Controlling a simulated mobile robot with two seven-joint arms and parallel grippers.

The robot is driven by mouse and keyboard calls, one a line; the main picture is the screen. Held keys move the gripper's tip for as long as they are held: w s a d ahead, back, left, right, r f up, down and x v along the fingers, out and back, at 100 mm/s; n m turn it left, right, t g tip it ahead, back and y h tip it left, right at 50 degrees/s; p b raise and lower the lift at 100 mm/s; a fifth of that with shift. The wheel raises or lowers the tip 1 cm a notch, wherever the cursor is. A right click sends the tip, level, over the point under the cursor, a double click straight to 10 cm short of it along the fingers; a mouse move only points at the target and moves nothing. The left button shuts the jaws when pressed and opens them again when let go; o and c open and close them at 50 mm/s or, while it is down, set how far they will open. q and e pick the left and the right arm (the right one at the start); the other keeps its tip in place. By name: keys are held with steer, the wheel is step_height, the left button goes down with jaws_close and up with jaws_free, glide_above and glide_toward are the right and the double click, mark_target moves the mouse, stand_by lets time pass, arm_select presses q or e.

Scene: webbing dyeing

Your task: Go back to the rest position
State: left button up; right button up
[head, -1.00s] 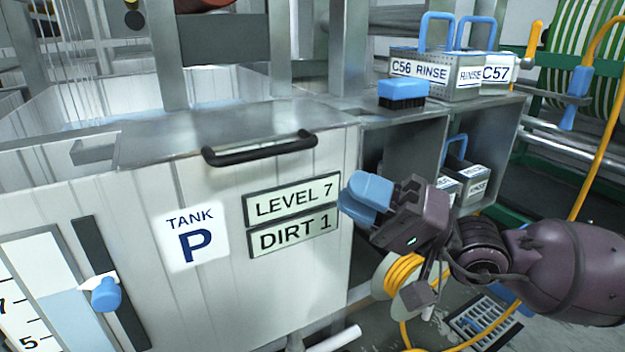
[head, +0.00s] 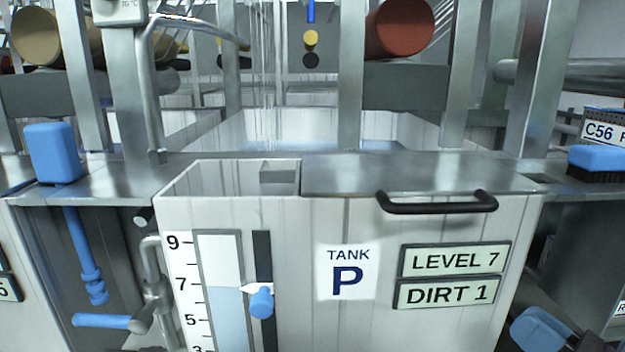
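My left gripper and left arm are not in view.
Tank P has a metal lid (head: 350,172) with a black handle (head: 437,204). A level gauge with a blue pointer (head: 262,302) stands near 7. A blue-handled valve (head: 103,321) is at left. A blue brush (head: 597,162) lies on the right ledge.

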steer(key=s+a+f+m+g+h, duration=0.1)
steer(key=s+f+m+g+h, duration=0.15)
steer(key=s+f+m, duration=1.05)
steer(key=s+a+f+m+g+h, duration=0.2)
steer(key=s+f+m+h, duration=0.5)
steer(key=m, duration=1.2)
steer(key=s+f+m+g, duration=0.2)
steer(key=s+f+m, duration=0.1)
steer(key=s+f, duration=0.3)
arm_select(q)
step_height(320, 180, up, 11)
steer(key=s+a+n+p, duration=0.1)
steer(key=p, duration=1.9)
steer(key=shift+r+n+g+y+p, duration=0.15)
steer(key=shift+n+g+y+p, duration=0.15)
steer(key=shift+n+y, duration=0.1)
arm_select(e)
step_height(320, 180, up, 12)
steer(key=s+m, duration=0.1)
steer(key=m, duration=0.1)
steer(key=shift+s+d, duration=0.35)
steer(key=shift+d, duration=0.1)
steer(key=shift+g, duration=0.25)
